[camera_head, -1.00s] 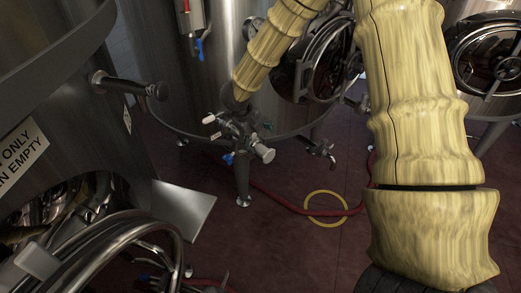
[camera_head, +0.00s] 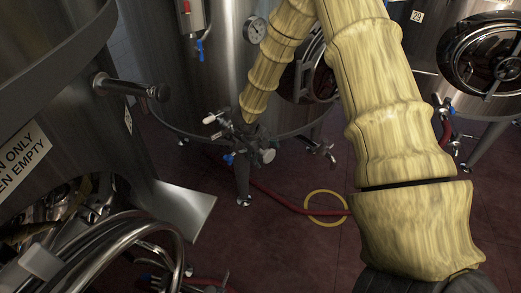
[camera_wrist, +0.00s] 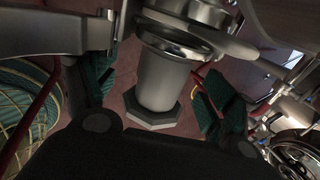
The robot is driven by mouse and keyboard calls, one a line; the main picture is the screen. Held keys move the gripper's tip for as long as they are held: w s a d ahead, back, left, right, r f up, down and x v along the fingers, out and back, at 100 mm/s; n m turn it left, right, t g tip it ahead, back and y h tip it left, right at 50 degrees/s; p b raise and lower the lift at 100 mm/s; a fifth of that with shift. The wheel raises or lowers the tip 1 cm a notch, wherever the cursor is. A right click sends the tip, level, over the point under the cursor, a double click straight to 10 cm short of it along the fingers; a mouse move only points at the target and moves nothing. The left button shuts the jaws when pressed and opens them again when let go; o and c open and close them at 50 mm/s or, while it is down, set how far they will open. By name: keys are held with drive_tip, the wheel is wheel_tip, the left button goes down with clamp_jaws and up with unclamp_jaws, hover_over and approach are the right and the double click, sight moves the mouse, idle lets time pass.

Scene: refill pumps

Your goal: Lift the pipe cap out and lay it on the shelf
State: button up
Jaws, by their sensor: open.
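In the wrist view, a grey metal cylinder with a flared rim and a hexagonal end (camera_wrist: 160,80), seemingly the pipe cap, stands out from a metal pipe fitting (camera_wrist: 190,12). My gripper (camera_wrist: 152,92) is open, with one green-padded finger on each side of the cylinder and visible gaps to both. In the head view, my gripper (camera_head: 245,132) is among the valves and fittings low on the middle tank, small and hard to make out. A pale round end (camera_head: 267,156) there may be the same cap. I cannot tell which surface is the shelf.
A slanted metal plate (camera_head: 185,208) juts from the left tank (camera_head: 60,100). A yellow ring (camera_head: 325,208) and a red hose (camera_head: 275,198) lie on the dark red floor. A round hatch (camera_head: 490,55) is on the right tank. Some floor below the middle tank is clear.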

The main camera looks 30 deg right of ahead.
drive_tip(key=shift+c, duration=0.3)
drive_tip(key=c, duration=1.2)
drive_tip(key=shift+r, duration=0.15)
drive_tip(key=shift+w+r, duration=0.1)
drive_tip(key=shift+r, duration=0.55)
wheel_tip(320, 180, up, 2)
drive_tip(key=shift+r+b, duration=0.1)
drive_tip(key=shift+b, duration=0.2)
drive_tip(key=s+a+b, duration=0.1)
drive_tip(key=s+a, duration=0.2)
drive_tip(key=s, duration=0.4)
drive_tip(key=s+a+r+b, duration=0.1)
drive_tip(key=s+a+b, duration=0.1)
drive_tip(key=s+a, duration=0.2)
drive_tip(key=s, duration=0.3)
drive_tip(key=shift+a, duration=0.25)
drive_tip(key=shift+s+r, duration=0.1)
drive_tip(key=shift+r, duration=0.05)
wheel_tip(320, 180, up, 7)
drive_tip(key=p, duration=0.7)
